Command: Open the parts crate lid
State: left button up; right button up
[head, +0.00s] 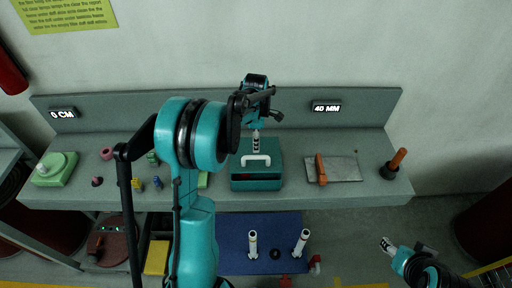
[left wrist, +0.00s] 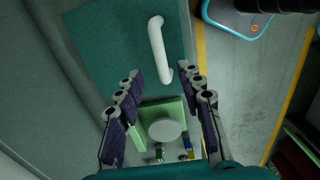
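The parts crate (head: 270,184) is a teal box on the bench, right of my left arm in the head view. Its teal lid (left wrist: 105,45) lies flat on top, with a white bar handle (head: 255,160) that also shows in the left wrist view (left wrist: 157,45). My left gripper (head: 256,147) points down just over the handle. In the left wrist view its fingers (left wrist: 163,85) are spread and empty, and the handle's near end shows between the tips. My right gripper (head: 387,244) is low at the right, away from the bench; its fingers are too small to tell.
A grey plate (head: 343,168) with an orange-handled tool lies right of the crate. A green block (head: 55,169) and small coloured parts stand at left. A blue mat (head: 232,262) with white cylinders is below the bench front. My left arm hides part of the bench.

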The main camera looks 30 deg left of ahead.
aim_at(256, 156)
pick_arm(q)
notch_tip(256, 156, down, 7)
jog(key=shift+f, duration=0.2)
grip_shut()
